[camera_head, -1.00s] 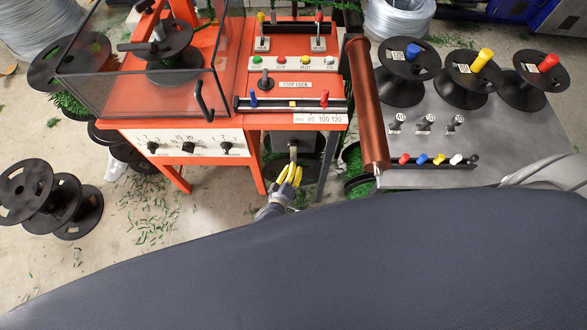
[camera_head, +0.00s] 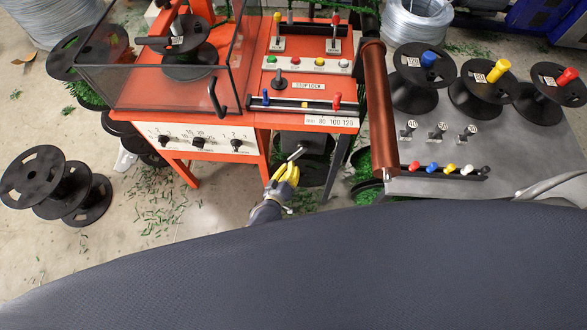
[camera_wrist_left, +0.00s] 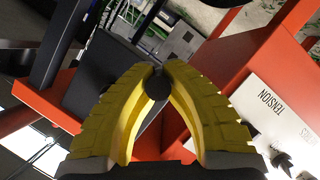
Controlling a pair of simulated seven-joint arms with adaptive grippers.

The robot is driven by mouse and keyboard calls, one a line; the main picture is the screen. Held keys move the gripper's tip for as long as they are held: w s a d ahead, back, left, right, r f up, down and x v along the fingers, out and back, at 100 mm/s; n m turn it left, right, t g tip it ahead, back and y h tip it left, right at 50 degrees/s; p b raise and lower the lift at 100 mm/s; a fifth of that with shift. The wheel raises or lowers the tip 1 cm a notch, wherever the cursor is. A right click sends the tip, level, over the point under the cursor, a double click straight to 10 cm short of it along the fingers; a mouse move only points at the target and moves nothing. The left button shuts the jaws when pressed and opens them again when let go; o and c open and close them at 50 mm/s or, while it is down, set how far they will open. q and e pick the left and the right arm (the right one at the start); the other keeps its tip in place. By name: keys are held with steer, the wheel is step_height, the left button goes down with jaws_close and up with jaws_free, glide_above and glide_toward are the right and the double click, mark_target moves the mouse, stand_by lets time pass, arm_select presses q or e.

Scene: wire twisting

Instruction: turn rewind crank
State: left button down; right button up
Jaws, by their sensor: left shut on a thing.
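The rewind crank (camera_head: 296,154) is a short grey lever below the front of the orange machine, beside a dark box. It slants down to the left. My left gripper (camera_head: 284,175), with yellow fingers, is at the lower end of the crank. In the left wrist view the yellow fingers (camera_wrist_left: 152,70) are closed around a dark round handle end (camera_wrist_left: 157,84). The fingers hide most of the handle. My right gripper is in no view.
The orange machine (camera_head: 258,118) has a clear-walled guard (camera_head: 150,85) at left. A copper-coloured roller (camera_head: 380,110) and a grey table (camera_head: 540,150) with several black spools stand at right. An orange leg (camera_head: 265,160) is close left of the crank. Black spools (camera_head: 60,185) lie on the floor.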

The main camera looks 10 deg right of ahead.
arm_select(q)
steer(key=shift+w+a, duration=0.1)
steer(key=shift+a, duration=0.5)
steer(key=c, duration=1.3)
jaws_free()
steer(key=shift+d+r, duration=0.1)
steer(key=shift+d, duration=0.1)
steer(key=shift+o, duration=0.2)
steer(key=v, duration=1.2)
